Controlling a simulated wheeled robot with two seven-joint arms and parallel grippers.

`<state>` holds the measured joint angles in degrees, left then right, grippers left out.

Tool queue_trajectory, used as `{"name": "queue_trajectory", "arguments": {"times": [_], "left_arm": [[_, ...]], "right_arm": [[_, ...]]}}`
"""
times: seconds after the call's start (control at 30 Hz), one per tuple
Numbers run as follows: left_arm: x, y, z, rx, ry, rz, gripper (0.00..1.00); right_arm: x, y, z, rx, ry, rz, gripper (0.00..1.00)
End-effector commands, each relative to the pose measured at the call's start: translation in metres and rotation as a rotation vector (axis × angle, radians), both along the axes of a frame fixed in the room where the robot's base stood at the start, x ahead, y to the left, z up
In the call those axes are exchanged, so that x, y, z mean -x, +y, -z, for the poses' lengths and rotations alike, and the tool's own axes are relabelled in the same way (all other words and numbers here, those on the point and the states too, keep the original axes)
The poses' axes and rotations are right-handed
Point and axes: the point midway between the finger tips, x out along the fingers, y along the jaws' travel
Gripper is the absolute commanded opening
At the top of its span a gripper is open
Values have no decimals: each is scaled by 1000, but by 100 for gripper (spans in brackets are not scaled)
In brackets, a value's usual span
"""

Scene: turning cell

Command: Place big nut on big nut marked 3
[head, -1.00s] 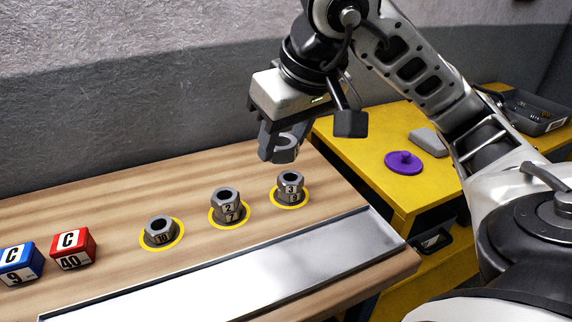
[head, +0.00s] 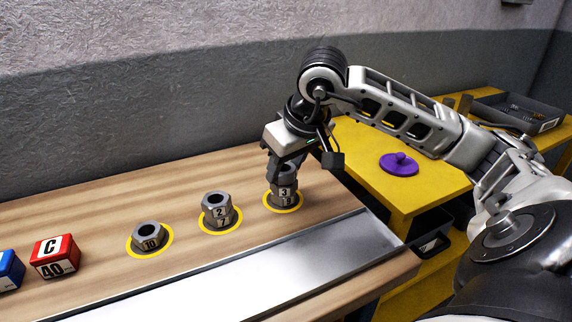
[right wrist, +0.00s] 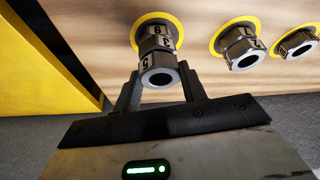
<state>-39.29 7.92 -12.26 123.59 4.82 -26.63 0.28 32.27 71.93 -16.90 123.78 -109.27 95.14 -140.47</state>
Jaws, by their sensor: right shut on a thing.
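My right gripper (head: 287,172) is shut on a grey hex nut and points down at the rightmost yellow ring. In the right wrist view the held nut (right wrist: 158,74) sits between the fingers, its bore showing and a mark like 5 on its side. The big nut marked 3 (head: 284,192) is directly below it, on top of another nut; it also shows in the right wrist view (right wrist: 157,43). The held nut is in line with this stack and very close. Whether they touch I cannot tell. My left gripper is not in view.
A two-nut stack marked 2 and 7 (head: 216,211) and a single nut marked 10 (head: 149,236) stand on rings to the left. A red block (head: 55,257) is farther left. A metal strip (head: 250,270) runs along the front. A yellow table (head: 415,195) holds a purple disc (head: 399,164).

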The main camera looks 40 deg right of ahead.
Motion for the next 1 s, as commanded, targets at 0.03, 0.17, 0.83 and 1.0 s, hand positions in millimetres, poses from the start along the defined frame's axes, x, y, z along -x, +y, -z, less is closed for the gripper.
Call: {"name": "queue_trajectory", "arguments": {"times": [0.03, 0.17, 0.83, 1.0], "left_arm": [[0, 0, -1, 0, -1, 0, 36], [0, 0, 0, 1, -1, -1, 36], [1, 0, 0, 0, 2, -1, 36], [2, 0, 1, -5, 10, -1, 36]], "right_arm": [[0, 0, -1, 0, -3, 0, 13], [0, 0, -1, 0, -2, 0, 13], [4, 0, -13, 2, -4, 2, 63], [17, 1, -47, 2, -7, 1, 63]]}}
